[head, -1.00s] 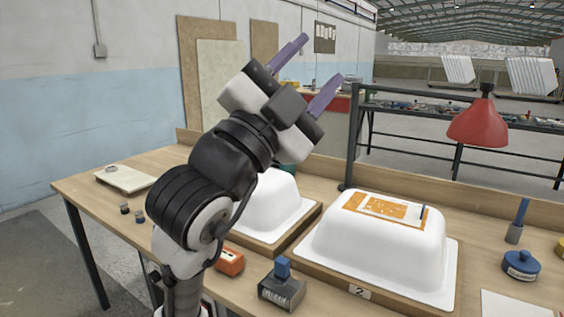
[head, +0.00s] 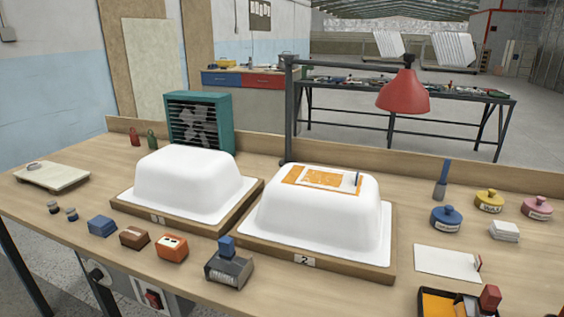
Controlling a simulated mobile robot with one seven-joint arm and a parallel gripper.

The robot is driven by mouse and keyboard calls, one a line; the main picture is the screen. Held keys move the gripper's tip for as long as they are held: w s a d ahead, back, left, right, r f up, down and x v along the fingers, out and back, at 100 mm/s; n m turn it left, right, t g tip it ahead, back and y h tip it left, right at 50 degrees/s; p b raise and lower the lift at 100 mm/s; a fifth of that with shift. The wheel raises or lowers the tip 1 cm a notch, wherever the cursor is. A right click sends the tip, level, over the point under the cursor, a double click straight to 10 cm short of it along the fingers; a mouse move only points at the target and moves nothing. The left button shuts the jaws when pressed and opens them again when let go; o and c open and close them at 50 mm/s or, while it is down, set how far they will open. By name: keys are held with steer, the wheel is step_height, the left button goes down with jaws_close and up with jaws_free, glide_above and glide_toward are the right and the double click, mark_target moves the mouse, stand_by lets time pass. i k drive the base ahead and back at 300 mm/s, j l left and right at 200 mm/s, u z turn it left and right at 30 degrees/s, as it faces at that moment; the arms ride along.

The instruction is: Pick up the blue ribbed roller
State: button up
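I cannot make out for sure which thing is the blue ribbed roller. A dark grey block with light ribbed markings and a blue top (head: 228,265) stands at the table's front edge, before the two white shells. A tool with a blue upright handle and grey foot (head: 441,180) stands at the back right. My gripper is not in view.
White shells (head: 190,180) and (head: 325,215) sit on wooden bases. Small blue, brown and orange blocks (head: 172,247) line the front. A red lamp (head: 403,95) overhangs the back. Lidded pots (head: 446,217), a white sheet (head: 447,262) and a box (head: 440,301) are at right.

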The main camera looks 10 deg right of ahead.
mark_target(224, 267)
steer(key=i+j, duration=0.15)
steer(key=j, duration=0.15)
steer(key=i+j, duration=0.1)
steer(key=j, duration=0.2)
steer(key=i+j, duration=0.15)
steer(key=j, duration=0.2)
steer(key=i+j+z, duration=0.25)
steer(key=j+z, duration=0.2)
steer(key=j, duration=0.3)
steer(key=z, duration=1.15)
